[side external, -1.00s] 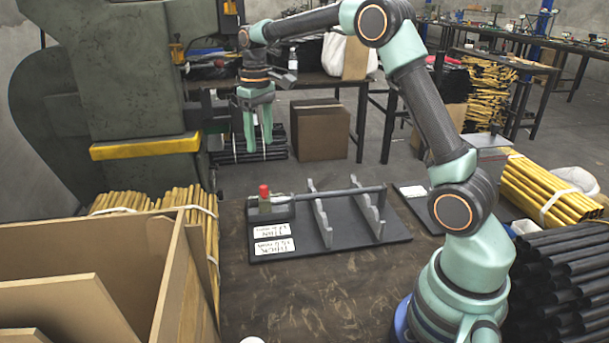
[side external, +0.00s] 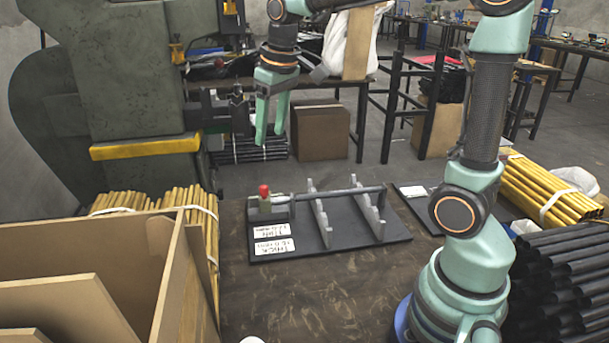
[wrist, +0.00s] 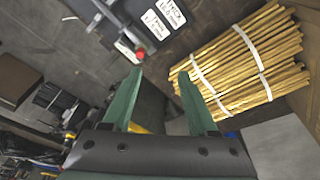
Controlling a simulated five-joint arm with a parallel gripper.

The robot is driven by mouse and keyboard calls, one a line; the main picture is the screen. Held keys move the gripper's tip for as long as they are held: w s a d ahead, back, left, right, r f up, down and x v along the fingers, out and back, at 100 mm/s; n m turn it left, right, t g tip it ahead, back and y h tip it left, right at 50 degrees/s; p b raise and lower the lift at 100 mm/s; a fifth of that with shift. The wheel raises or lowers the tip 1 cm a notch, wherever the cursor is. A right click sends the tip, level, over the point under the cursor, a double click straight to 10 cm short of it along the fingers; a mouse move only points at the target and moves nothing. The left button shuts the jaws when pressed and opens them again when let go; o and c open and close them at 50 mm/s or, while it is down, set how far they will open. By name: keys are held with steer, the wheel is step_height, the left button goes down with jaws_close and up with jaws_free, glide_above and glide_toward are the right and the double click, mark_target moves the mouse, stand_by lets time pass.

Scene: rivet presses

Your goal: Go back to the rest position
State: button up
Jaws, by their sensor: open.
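My gripper (side external: 270,140) hangs in the air with its green fingers pointing down, in front of the back table in the side external view. The fingers are apart and nothing is between them. In the wrist view my gripper (wrist: 158,80) also shows open and empty. Below and in front of it is a dark fixture board (side external: 345,240) with two grey notched supports (side external: 320,215). A dark rod (side external: 340,192) lies across the supports, its left end at a small block with a red knob (side external: 264,191). The gripper is apart from all of these.
A large green press (side external: 120,80) with a yellow bar (side external: 145,147) stands at the left. A wooden bin (side external: 175,260) is at the front left, beside yellow rod bundles (side external: 205,200). Black tubes (side external: 560,270) and more yellow rods (side external: 550,190) lie at the right.

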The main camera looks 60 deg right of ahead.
steer(key=s+a+f+t, duration=0.1)
steer(key=s+a, duration=0.1)
steer(key=s, duration=0.3)
steer(key=s+a+f+t, duration=0.1)
steer(key=s+a+t, duration=0.1)
steer(key=s, duration=0.4)
steer(key=shift+s+a+f, duration=0.25)
steer(key=shift+a+f, duration=0.05)
steer(key=shift+f, duration=0.05)
